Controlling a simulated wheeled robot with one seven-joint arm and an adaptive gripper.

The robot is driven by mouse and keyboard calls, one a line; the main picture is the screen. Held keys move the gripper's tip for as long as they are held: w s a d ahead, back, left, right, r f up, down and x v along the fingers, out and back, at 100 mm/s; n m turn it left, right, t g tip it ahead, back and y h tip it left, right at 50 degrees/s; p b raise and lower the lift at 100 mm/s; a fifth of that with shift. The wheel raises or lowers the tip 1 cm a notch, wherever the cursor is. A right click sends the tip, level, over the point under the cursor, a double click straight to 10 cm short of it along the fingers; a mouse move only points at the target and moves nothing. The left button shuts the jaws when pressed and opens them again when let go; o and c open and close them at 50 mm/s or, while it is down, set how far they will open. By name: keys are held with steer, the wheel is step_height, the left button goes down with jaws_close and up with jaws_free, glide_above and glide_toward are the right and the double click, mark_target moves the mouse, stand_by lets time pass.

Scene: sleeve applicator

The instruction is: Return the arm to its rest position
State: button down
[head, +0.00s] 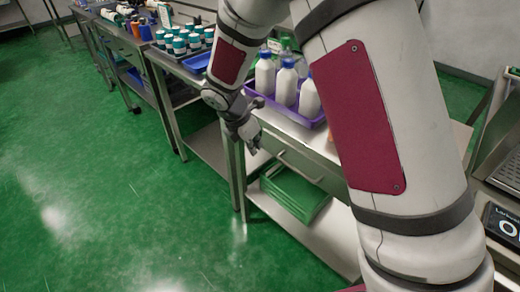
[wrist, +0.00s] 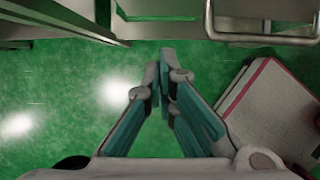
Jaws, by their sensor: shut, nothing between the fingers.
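My gripper (head: 252,145) hangs at the end of my arm, in front of the steel table edge in the head view. In the wrist view my gripper (wrist: 160,88) points over the green floor, its two teal-padded fingers closed together at the tips with nothing between them. My arm crosses the middle and right of the head view and hides part of the table behind it.
A purple tray (head: 262,98) with white bottles (head: 287,84) stands on the steel table close behind my gripper. Green trays (head: 294,193) lie on the lower shelf. Teal-capped jars (head: 180,45) stand further back. Green floor (head: 110,200) is clear at left.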

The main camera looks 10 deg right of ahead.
steer(key=s+d+r+m+p, duration=0.2)
steer(key=s+r+m, duration=0.25)
steer(key=r, duration=0.35)
steer(key=s+d+r+m+y+p, duration=0.1)
steer(key=s+d+r+m, duration=0.15)
steer(key=s+r, duration=0.45)
steer(key=s+d+r+m+p, duration=0.2)
steer(key=s+r+m, duration=0.25)
steer(key=r, duration=0.45)
steer(key=s+d+r+m+t+y+p, duration=0.1)
steer(key=s+r+m, duration=0.3)
steer(key=s, duration=0.6)
steer(key=s+d+r+m+y+p, duration=0.1)
steer(key=s+r+m+p, duration=0.2)
steer(key=s+m, duration=0.6)
steer(key=shift+s+d+r+t+y, duration=0.3)
steer(key=shift+s+d+r+t, duration=0.1)
steer(key=shift+r, duration=0.25)
